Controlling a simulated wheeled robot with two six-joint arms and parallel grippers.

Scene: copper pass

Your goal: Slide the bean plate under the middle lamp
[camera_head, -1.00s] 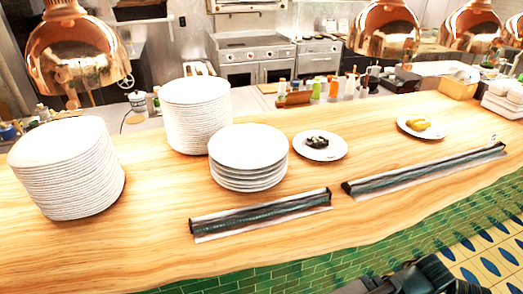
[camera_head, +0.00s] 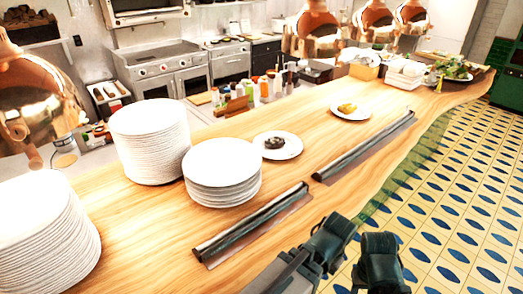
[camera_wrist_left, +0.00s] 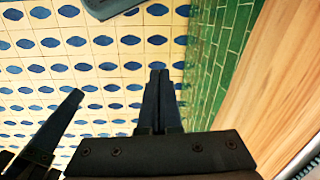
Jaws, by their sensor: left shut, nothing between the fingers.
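The bean plate (camera_head: 278,147) is a small white plate with a dark heap, on the wooden counter (camera_head: 240,245) just right of a short plate stack. Copper lamps hang over the counter: a large one at the left (camera_head: 30,90), one near the centre (camera_head: 315,32), others further right (camera_head: 373,20) (camera_head: 411,14). I cannot tell which is the middle one. My left gripper (camera_wrist_left: 157,88) is shut and empty over the tiled floor beside the counter, away from the plate. A black finger-like part (camera_wrist_left: 55,128) may be my right gripper; its state is unclear.
Tall plate stacks (camera_head: 150,140) (camera_head: 40,235) and the short stack (camera_head: 222,172) stand left of the bean plate. Two dark bars (camera_head: 250,222) (camera_head: 362,147) lie along the front edge. A plate with yellow food (camera_head: 350,108) sits further right, with bare wood between.

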